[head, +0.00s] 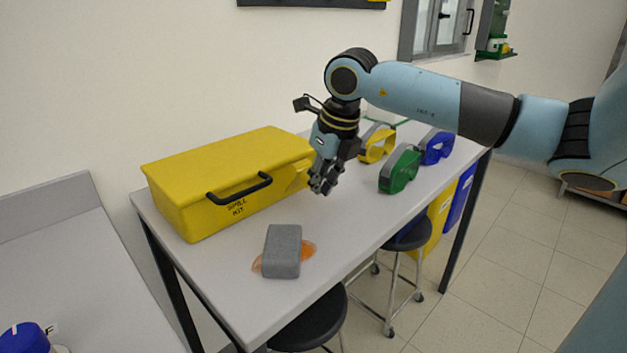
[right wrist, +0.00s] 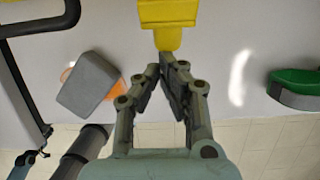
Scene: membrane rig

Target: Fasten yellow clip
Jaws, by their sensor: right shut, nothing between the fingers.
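The yellow spill kit box (head: 200,185) lies on the table with its lid down and a black handle on its front. A yellow clip (head: 291,180) sticks out at its right end. In the right wrist view the clip (right wrist: 168,38) shows at the top, its narrow tab pointing at my fingers. My right gripper (head: 322,187) is just right of the clip, pointing down, shut and empty. In the right wrist view its fingertips (right wrist: 163,62) meet just below the tab; I cannot tell whether they touch it.
A grey block (head: 283,250) rests on an orange spill (head: 308,252) at the front. Stools (head: 310,320) are at the table's front edge. The table between block and goggles is bare.

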